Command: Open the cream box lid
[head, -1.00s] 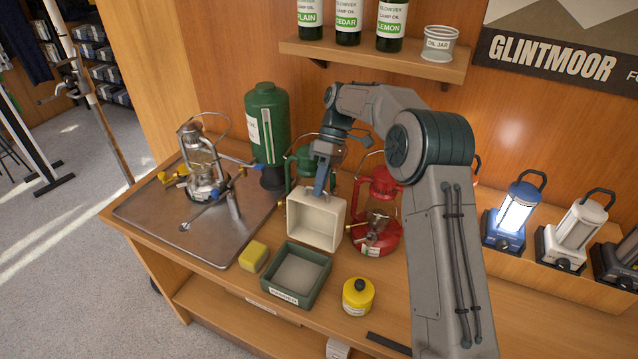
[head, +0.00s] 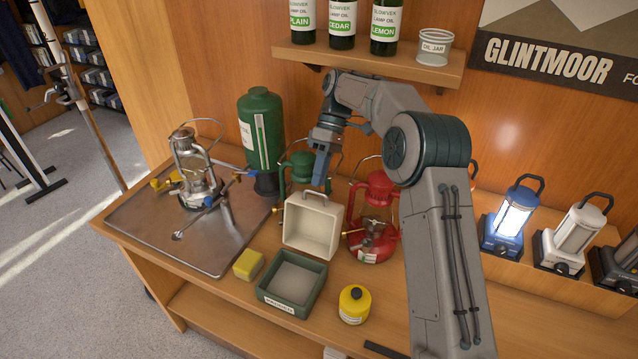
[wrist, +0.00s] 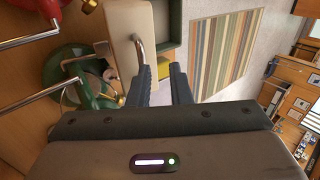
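The cream box (head: 310,230) stands on the counter between a green lantern (head: 300,172) and a red lantern (head: 374,215). Its rimmed, recessed cream inside faces the head camera. I cannot tell lid from body clearly. A metal handle (head: 319,196) stands on its upper edge. The wrist view also shows this handle (wrist: 143,48) on a cream face. My gripper (head: 319,184) is just above the handle, seemingly apart from it. In the wrist view my gripper (wrist: 163,85) has its two fingers spread with nothing between them.
A green tray (head: 291,285), a yellow sponge (head: 248,265) and a yellow canister (head: 354,304) stand in front of the box. A metal tray (head: 190,237) with a silver lantern (head: 194,170) is left. A green tank (head: 262,135) stands behind. A bottle shelf (head: 370,62) hangs above.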

